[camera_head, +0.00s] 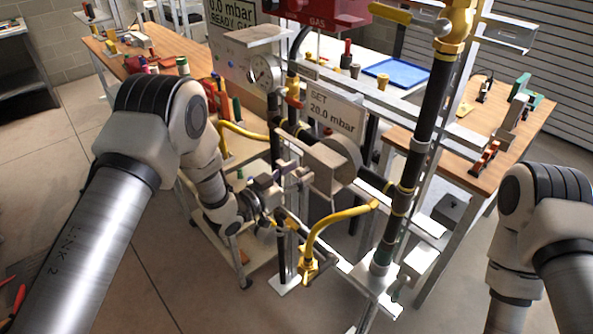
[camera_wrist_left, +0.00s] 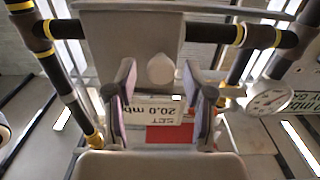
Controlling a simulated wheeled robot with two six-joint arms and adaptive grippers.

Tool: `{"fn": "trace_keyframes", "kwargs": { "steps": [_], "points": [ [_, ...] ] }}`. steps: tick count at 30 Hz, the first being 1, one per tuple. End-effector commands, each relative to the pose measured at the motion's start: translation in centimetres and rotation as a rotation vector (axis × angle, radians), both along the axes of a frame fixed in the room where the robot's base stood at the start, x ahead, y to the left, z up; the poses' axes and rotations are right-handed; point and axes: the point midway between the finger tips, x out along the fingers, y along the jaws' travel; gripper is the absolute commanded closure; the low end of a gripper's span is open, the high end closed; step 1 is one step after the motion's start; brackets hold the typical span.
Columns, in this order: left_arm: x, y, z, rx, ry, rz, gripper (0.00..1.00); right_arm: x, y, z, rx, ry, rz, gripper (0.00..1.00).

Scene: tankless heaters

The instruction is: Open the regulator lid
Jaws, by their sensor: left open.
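The grey regulator (camera_head: 343,160) sits on the dark pipe below the "SET 20.0 mbar" sign (camera_head: 336,108). It has a flat plate-like front and a round body. In the left wrist view the regulator's grey face (camera_wrist_left: 110,42) fills the upper middle, with a small rounded knob (camera_wrist_left: 160,70) at its lower edge. My left gripper (camera_head: 290,177) is just left of the regulator in the head view. In the left wrist view its open fingers (camera_wrist_left: 158,80) stand either side of the knob, with gaps; contact cannot be told. My right gripper is out of frame.
Yellow-banded black pipes (camera_head: 427,105) and a yellow bent pipe (camera_head: 335,222) stand close around the regulator. A pressure gauge (camera_head: 263,72) is up to the left. A wooden workbench (camera_head: 465,160) with tools stands right; open floor lies at the front left.

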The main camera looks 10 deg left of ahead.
Motion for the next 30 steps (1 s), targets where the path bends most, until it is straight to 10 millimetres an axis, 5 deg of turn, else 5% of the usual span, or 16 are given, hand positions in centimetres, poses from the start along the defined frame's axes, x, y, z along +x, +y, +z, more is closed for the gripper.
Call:
{"fn": "trace_keyframes", "kwargs": {
  "steps": [5, 9, 17, 30],
  "points": [
    [0.0, 0.0, -0.1, 0.000, 0.001, 0.000, 0.51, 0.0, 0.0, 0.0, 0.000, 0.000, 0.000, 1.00],
    [0.0, 0.0, -0.1, 0.000, 0.001, 0.000, 1.00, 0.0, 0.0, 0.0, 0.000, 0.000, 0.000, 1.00],
    [0.4, 0.6, -0.3, -0.001, 0.001, 0.000, 1.00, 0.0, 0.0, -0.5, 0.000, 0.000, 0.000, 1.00],
    [5.6, 7.2, -0.1, 0.000, -0.001, 0.002, 1.00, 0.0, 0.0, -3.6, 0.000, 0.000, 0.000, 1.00]
  ]
}}
